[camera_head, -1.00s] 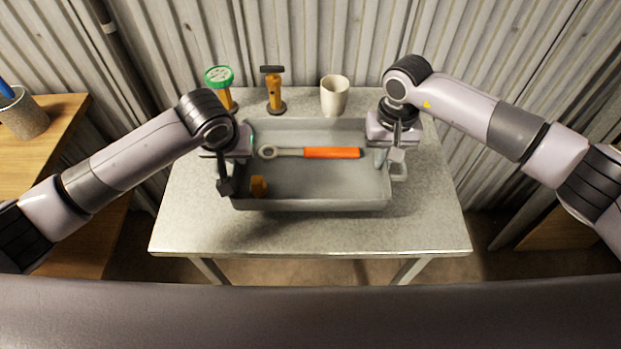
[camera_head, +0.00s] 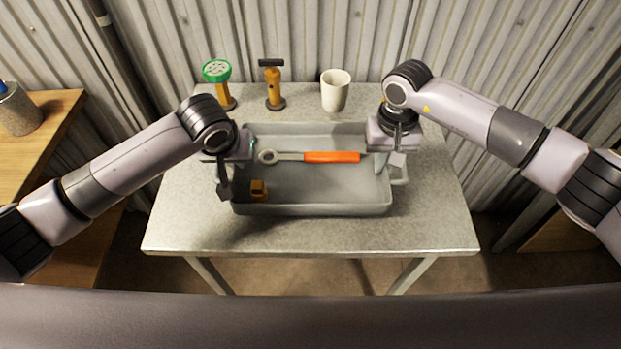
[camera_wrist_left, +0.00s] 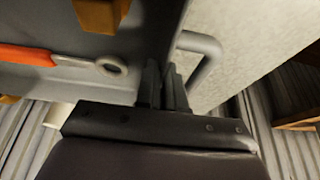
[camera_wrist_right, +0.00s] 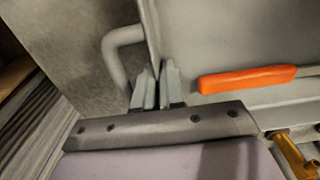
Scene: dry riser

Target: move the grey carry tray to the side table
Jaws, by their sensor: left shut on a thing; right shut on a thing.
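The grey carry tray (camera_head: 310,209) is level over the middle of a grey table. It holds an orange-handled wrench (camera_head: 332,157) and a small orange-brown block (camera_head: 259,188). My left gripper (camera_head: 240,157) is shut on the tray's left wall; in the left wrist view its fingers (camera_wrist_left: 166,88) pinch the wall beside a handle loop (camera_wrist_left: 205,50). My right gripper (camera_head: 386,155) is shut on the right wall; in the right wrist view its fingers (camera_wrist_right: 157,88) pinch it beside the other handle loop (camera_wrist_right: 115,50). Whether the tray touches the table is hard to tell.
Behind the tray on the grey table (camera_head: 420,228) stand a green-topped shaker-like item (camera_head: 217,72), an orange-handled tool (camera_head: 273,88) and a white cup (camera_head: 335,90). A wooden table (camera_head: 50,130) with a speckled pen holder (camera_head: 17,112) is at the left. A corrugated wall closes the back.

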